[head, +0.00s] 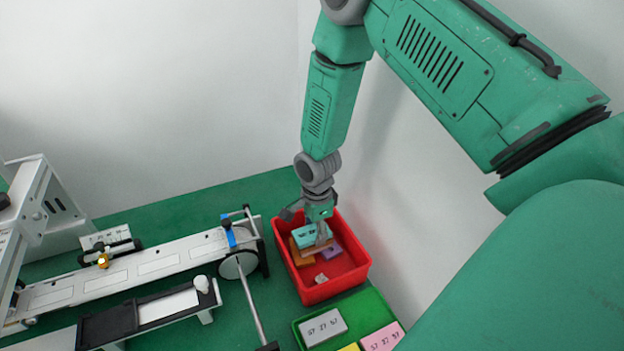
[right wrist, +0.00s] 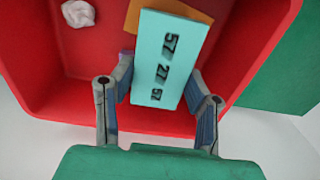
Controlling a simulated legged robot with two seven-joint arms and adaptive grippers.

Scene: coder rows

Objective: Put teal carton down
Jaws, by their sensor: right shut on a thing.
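The teal carton (head: 304,237) is in my right gripper (head: 320,233), inside the red bin (head: 338,287). In the right wrist view the carton (right wrist: 168,60) shows its printed face, and the two fingers of the gripper (right wrist: 160,90) stand on either side of it. The gripper is shut on the carton. Orange and purple cartons lie under or close beside it; I cannot tell whether the teal carton touches them. My left gripper is not in view.
An orange carton (head: 303,259), a purple carton (head: 332,250) and a crumpled whitish piece (head: 321,278) lie in the bin. A green tray (head: 362,305) with grey, pink and yellow cartons stands in front. A white conveyor (head: 150,262) runs left. Bare red floor shows at the bin's right.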

